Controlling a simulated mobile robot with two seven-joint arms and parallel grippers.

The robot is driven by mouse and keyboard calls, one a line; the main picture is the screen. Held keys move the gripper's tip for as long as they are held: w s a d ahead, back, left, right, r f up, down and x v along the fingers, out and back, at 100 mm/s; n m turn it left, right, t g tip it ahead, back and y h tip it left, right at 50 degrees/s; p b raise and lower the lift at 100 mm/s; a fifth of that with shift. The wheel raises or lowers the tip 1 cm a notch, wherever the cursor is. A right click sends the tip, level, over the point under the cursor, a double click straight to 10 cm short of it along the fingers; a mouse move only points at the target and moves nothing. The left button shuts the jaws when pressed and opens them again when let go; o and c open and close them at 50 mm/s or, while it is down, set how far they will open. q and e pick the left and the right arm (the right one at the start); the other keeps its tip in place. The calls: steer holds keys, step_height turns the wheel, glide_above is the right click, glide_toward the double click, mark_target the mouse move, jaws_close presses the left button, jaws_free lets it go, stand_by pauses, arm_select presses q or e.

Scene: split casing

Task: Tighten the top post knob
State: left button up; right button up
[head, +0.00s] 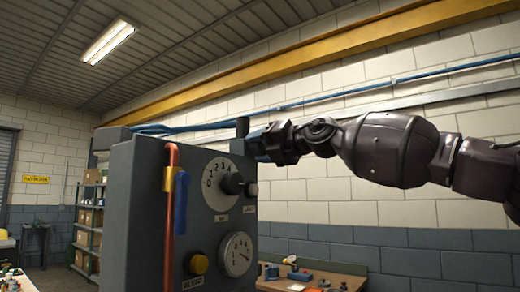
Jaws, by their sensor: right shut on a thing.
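The grey split casing (143,210) stands upright at the left middle of the head view. A dark upright post (243,127) rises at its upper right edge. My right gripper (259,143) reaches in from the right and is shut at this post, on what appears to be the top post knob. The fingers hide most of the knob, so its shape and seating cannot be seen. My left gripper is not in view.
A wooden bench (335,276) with tools stands behind. Shelves (88,225) stand at left.

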steer(key=m, duration=0.4)
steer(key=shift+r, duration=0.15)
steer(key=shift+m+p, duration=0.45)
steer(key=shift+m, duration=0.75)
steer(key=o, duration=0.9)
steer(key=shift+d, duration=0.1)
